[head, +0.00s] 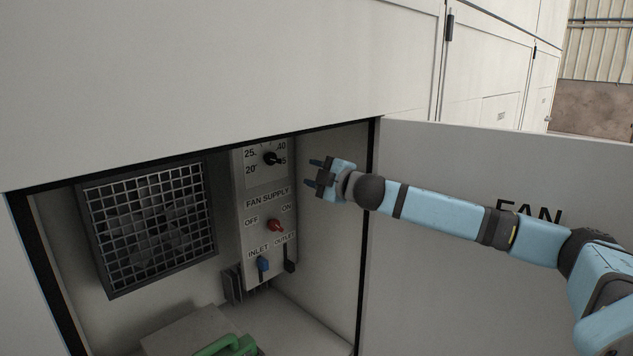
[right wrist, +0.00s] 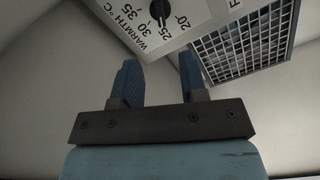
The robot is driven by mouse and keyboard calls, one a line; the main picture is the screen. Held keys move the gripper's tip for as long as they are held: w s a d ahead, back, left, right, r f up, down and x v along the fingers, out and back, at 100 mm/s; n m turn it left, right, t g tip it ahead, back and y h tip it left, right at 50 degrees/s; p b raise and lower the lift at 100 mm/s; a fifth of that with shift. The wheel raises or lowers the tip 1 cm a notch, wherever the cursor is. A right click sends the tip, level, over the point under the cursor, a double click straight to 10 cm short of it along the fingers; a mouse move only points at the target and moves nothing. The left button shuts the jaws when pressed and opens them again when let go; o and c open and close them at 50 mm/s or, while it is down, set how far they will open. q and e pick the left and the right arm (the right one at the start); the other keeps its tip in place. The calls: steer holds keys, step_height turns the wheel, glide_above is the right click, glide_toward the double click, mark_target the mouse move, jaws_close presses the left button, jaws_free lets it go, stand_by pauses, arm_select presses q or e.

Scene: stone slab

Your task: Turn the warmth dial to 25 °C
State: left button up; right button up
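The warmth dial (head: 270,158) is a small black knob on the upper part of a grey control panel (head: 251,216) inside the open cabinet. It also shows at the top of the right wrist view (right wrist: 159,10), with 20, 25, 30 and 35 printed around it. My left gripper is not in view.
Below the dial are a red fan supply switch (head: 275,226), a blue inlet lever (head: 263,264) and a black outlet lever (head: 289,265). A fan grille (head: 150,222) is at left. The cabinet door (head: 440,280) stands open at right. A green handle (head: 230,346) lies low.

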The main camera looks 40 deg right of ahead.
steer(key=shift+s, duration=0.15)
stand_by(0.4)
steer(key=s+a+f+m+g+y, duration=0.1)
steer(key=s+a+f, duration=0.2)
steer(key=a+f, duration=0.5)
steer(key=s+a+f+m+g+y, duration=0.15)
steer(key=a+f, duration=0.35)
steer(key=f, duration=0.7)
steer(key=s+a+f+m+g+y, duration=0.1)
steer(key=s+a+f, duration=0.2)
steer(key=a+f, duration=0.5)
steer(key=s+a+f+m+g, duration=0.1)
steer(key=s+a+f+m, duration=0.3)
steer(key=s+f, duration=0.6)
steer(key=s+a+f+m+g+h, duration=0.1)
steer(key=s+a+f+m+g, duration=0.1)
steer(key=s+a+f, duration=0.4)
steer(key=s+f+m, duration=0.1)
steer(key=s+f, duration=0.1)
steer(key=s, duration=0.3)
steer(key=s+f, duration=0.3)
steer(key=s, duration=0.2)
steer(key=shift+s+a+f+m, duration=0.25)
steer(key=shift+s+a+m, duration=0.1)
steer(key=shift+s+a, duration=0.05)
